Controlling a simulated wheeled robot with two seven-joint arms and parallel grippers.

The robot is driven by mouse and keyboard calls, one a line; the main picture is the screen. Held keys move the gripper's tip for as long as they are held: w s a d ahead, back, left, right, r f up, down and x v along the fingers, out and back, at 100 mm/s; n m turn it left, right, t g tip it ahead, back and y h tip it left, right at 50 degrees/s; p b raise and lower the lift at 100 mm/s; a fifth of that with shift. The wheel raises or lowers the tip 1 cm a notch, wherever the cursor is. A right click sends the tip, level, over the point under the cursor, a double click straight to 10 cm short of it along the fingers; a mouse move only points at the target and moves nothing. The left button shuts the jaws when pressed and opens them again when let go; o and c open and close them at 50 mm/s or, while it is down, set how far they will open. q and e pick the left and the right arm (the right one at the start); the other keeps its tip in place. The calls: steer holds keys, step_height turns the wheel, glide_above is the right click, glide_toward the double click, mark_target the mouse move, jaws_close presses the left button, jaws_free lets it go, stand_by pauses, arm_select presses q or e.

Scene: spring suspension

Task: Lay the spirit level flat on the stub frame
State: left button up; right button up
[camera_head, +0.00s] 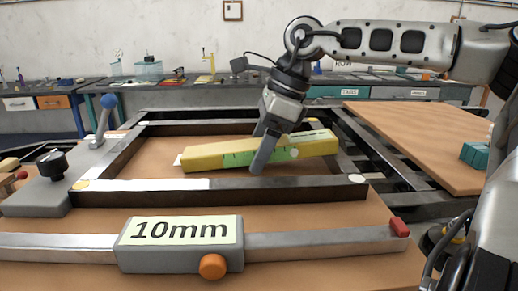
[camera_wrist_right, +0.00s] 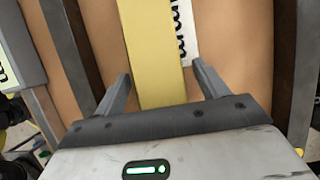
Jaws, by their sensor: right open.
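The spirit level (camera_head: 215,158), a long yellow bar with a green side, lies slantwise inside the dark metal stub frame (camera_head: 240,189). Its right end is near the frame's right side; whether it touches the frame there I cannot tell. My right gripper (camera_head: 257,152) is over the level's middle, pointing down, with its near finger in front of the green side. In the right wrist view the yellow bar (camera_wrist_right: 152,50) runs between the two open fingers (camera_wrist_right: 161,72), with gaps on both sides. My left gripper is not in view.
A grey 10mm block (camera_head: 180,257) with an orange knob sits on a metal bar in front. A blue-knobbed lever (camera_head: 104,118) and a grey block with a black knob (camera_head: 40,192) stand at left. A brown board (camera_head: 420,140) with a teal block (camera_head: 474,154) lies at right.

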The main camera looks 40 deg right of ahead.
mark_target(259, 143)
steer(key=shift+f, duration=0.15)
steer(key=shift+c, duration=0.3)
steer(key=c, duration=1.3)
step_height(259, 143, up, 18)
steer(key=p, duration=0.2)
